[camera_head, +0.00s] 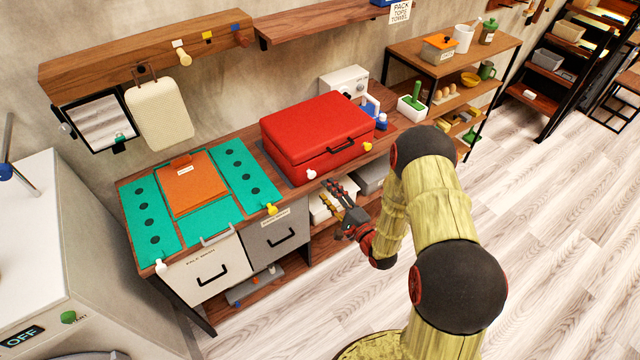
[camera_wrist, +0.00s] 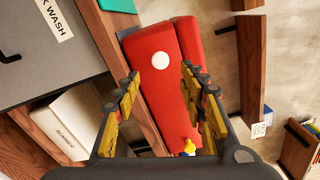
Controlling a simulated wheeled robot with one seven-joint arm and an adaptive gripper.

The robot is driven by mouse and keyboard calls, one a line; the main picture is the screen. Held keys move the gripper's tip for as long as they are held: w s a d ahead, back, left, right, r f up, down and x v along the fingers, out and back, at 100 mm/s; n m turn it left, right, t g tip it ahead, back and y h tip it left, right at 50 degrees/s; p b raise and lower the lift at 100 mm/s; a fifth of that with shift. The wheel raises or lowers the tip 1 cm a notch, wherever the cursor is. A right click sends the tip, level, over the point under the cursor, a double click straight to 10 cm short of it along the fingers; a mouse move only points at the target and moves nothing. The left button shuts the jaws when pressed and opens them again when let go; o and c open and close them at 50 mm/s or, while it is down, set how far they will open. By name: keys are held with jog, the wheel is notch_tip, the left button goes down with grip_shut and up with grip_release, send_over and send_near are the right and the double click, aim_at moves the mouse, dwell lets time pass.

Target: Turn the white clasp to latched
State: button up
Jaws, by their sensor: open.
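A red case (camera_head: 318,128) lies closed on the wooden bench, its black handle on the front face. A round white clasp (camera_head: 312,174) is at the left of that front face; a yellow clasp (camera_head: 367,146) is at the right. In the wrist view the white clasp (camera_wrist: 160,60) shows between and beyond my fingertips, and the yellow clasp (camera_wrist: 189,147) is lower. Whether the white clasp is latched I cannot tell. My gripper (camera_head: 333,192) is open and empty, in front of the case and apart from the white clasp; it also shows in the wrist view (camera_wrist: 160,78).
Another white knob (camera_head: 161,267) and a yellow knob (camera_head: 271,208) sit at the bench's front left, by the teal panels (camera_head: 152,218). Grey and white drawers (camera_head: 277,236) are below. A shelf (camera_head: 325,18) overhangs the back. Open floor lies in front.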

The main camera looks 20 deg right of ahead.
jog(key=shift+v, duration=2.35)
